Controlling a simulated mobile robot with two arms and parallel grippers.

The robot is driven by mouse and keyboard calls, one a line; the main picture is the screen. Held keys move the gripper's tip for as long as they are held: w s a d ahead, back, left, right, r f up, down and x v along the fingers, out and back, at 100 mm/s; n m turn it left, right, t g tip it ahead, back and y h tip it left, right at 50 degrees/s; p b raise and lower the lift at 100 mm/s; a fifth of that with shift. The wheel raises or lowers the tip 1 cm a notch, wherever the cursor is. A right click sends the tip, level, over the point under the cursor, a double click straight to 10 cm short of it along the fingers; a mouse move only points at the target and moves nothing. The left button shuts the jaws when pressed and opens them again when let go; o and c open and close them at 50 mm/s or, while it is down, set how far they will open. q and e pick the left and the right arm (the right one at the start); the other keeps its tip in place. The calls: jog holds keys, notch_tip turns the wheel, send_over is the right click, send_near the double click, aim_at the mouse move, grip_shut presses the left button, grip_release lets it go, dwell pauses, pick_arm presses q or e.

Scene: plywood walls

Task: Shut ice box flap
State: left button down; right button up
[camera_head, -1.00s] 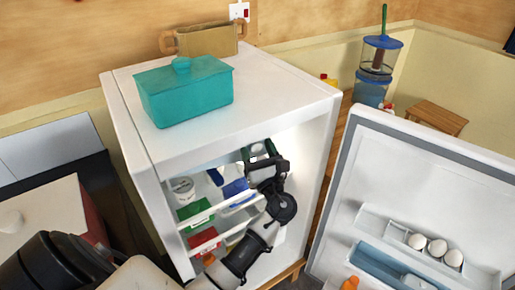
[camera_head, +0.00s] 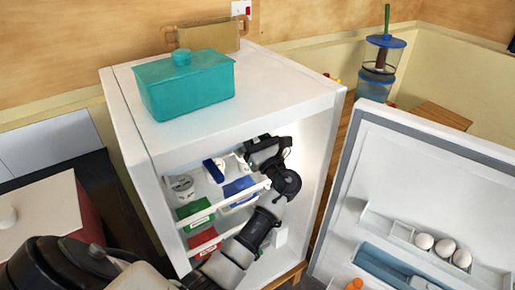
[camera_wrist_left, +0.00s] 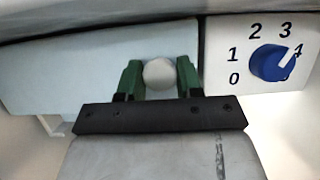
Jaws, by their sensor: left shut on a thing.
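The ice box flap (camera_wrist_left: 70,75) is a pale panel with a round white knob (camera_wrist_left: 158,73), seen in the left wrist view. My left gripper (camera_wrist_left: 158,80) has its green fingers on either side of the knob and is shut on it. The flap's right edge lies beside the dial panel; I cannot tell whether the flap is fully flush. In the head view my left gripper (camera_head: 262,145) is high inside the open fridge (camera_head: 150,135), just under its top. The flap is hidden there. My right gripper is not in view.
A blue dial (camera_wrist_left: 272,63) sits right of the flap. The fridge door (camera_head: 425,180) stands wide open, with eggs. A teal container (camera_head: 185,85) stands on top.

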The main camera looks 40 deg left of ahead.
pick_arm(q)
jog(key=shift+w+a+f+g, duration=0.1)
jog(key=shift+w+a+g, duration=0.1)
jog(key=shift+a+g, duration=0.15)
jog(key=shift+r, duration=0.2)
jog(key=c, duration=0.7)
grip_release()
jog(key=shift+c, duration=0.2)
jog(key=shift+f, duration=0.1)
